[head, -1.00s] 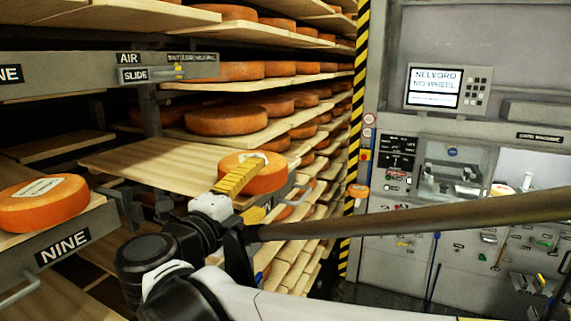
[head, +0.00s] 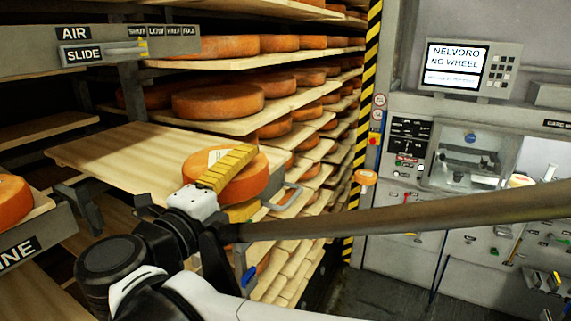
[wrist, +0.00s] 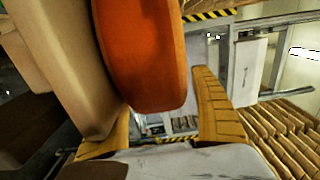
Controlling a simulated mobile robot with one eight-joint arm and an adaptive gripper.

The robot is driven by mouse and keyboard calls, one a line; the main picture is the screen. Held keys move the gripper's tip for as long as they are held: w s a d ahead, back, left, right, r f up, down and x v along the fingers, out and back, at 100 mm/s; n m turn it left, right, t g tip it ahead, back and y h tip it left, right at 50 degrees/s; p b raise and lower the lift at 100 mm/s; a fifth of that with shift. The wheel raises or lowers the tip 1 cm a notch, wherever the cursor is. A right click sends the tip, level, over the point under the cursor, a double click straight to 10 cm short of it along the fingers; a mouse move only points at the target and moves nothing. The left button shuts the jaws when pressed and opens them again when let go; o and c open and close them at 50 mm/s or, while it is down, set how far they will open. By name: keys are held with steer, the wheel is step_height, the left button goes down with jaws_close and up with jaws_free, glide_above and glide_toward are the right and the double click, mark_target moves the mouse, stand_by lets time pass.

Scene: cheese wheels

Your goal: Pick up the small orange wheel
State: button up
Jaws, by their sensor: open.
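An orange wheel (head: 240,184) with a white label on top sits at the near right end of a pulled-out wooden board (head: 120,152). It looks smaller than the wheels on the racks behind. My gripper (head: 233,188) is open at its near side. One yellow finger lies above the wheel's top face, and the other is lower, by the board's end. In the wrist view the orange wheel (wrist: 150,50) stands between the spread fingers (wrist: 165,115), beside the board (wrist: 68,60). Contact cannot be told.
Racks of larger orange wheels (head: 218,99) fill the back. Another labelled wheel (head: 12,200) sits at the left edge above the NINE sign (head: 18,252). A grey cabinet with a screen (head: 458,66) stands at right. A brown bar (head: 400,220) crosses the view's front. Grey floor shows at lower right.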

steer(key=c, duration=1.5)
steer(key=shift+r, duration=0.15)
